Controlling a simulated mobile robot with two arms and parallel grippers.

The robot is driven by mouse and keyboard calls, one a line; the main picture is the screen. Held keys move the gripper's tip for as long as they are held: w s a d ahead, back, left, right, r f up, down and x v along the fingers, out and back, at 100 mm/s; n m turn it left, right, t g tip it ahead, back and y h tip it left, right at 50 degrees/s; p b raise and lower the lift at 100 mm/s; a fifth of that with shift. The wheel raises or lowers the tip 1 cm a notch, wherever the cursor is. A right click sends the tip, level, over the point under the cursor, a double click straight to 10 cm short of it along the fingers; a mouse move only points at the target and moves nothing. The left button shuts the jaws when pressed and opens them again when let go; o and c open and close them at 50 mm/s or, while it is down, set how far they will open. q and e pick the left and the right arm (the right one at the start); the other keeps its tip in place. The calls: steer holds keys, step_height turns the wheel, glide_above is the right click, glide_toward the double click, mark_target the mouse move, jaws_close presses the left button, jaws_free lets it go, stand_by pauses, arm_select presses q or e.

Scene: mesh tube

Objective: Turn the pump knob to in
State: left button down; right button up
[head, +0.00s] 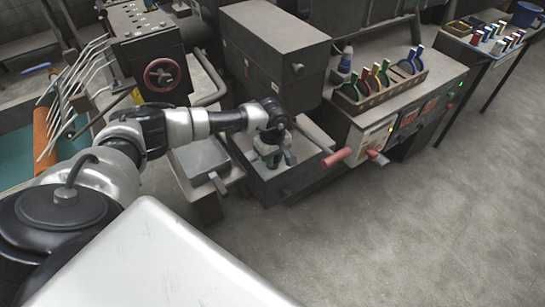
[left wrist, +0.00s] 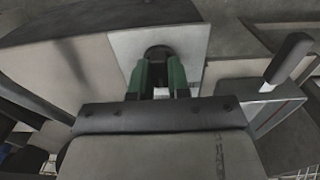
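My left gripper (head: 272,150) is low over a grey box-shaped unit (head: 283,185) in the middle of the head view. In the left wrist view its two green fingers (left wrist: 160,75) stand apart with a narrow gap. A dark round knob-like part (left wrist: 158,52) on a pale plate (left wrist: 190,42) shows at the fingertips. I cannot tell whether the fingers touch it or whether it is the pump knob. The fingers and wrist cover much of it. In the head view my arm hides it. My right gripper is in neither view.
Red-handled levers (head: 337,157) stick out just right of the gripper. A black-handled lever (left wrist: 287,58) is at the right in the left wrist view. A red handwheel (head: 162,74) is on the machine behind. Open floor (head: 400,240) lies to the right.

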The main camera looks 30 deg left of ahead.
arm_select(q)
steer(key=shift+n, duration=0.3)
steer(key=n+b, duration=0.2)
steer(key=n, duration=0.1)
steer(key=shift+n, duration=0.4)
steer(key=n+b, duration=0.1)
steer(key=n, duration=0.2)
steer(key=shift+n+b, duration=0.4)
steer(key=shift+n, duration=0.8)
steer(key=shift+r, duration=0.1)
steer(key=c, duration=1.1)
jaws_free()
step_height(320, 180, up, 11)
steer(key=shift+f+b, duration=0.1)
steer(key=shift+b, duration=0.85)
steer(key=shift+f, duration=0.1)
